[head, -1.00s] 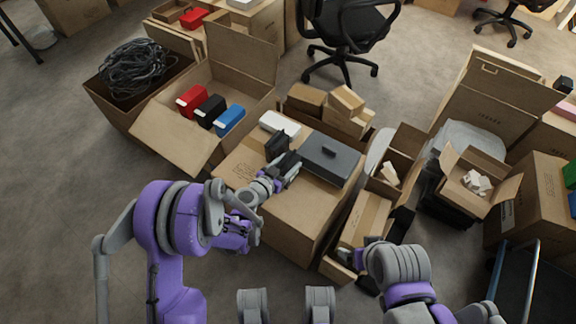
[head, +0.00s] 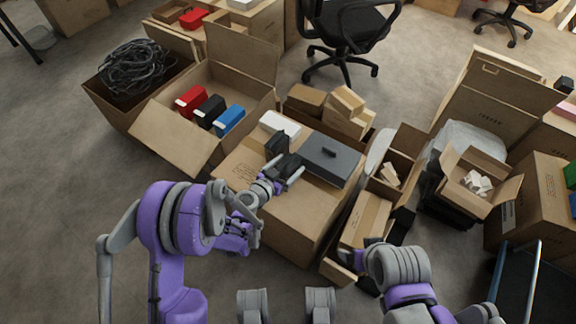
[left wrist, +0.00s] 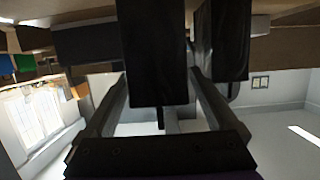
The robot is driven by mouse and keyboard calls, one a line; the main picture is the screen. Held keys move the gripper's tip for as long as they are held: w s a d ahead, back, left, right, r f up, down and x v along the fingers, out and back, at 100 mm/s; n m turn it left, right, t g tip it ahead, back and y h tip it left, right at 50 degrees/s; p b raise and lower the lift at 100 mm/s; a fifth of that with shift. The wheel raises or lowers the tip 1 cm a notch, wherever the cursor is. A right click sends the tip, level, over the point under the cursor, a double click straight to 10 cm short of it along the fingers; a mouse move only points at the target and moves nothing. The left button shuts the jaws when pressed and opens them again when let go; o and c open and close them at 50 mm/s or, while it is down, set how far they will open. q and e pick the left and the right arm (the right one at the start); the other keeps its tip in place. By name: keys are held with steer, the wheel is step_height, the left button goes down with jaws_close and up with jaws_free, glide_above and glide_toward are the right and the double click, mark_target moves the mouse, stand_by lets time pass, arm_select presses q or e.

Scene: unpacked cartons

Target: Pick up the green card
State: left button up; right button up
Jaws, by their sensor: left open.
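I cannot make out a green card for certain. A small green item (head: 570,174) shows at the far right edge of the head view, and a green patch (left wrist: 25,62) shows at the left of the left wrist view. My left gripper (head: 285,172) is open above the middle closed carton (head: 290,217). A dark block (head: 277,143) stands just beyond it, and dark shapes (left wrist: 152,55) fill the space around its fingers in the left wrist view. My right gripper's fingers do not show clearly at the end of the right arm.
A grey case (head: 331,158) and a white box (head: 280,124) lie on the middle carton. An open carton (head: 180,142) at left holds red, black and blue boxes. Open cartons, one with white pieces (head: 478,183), crowd the right. Bare floor lies at left.

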arm_select(q)
steer(key=p+v, duration=0.1)
steer(key=v, duration=1.1)
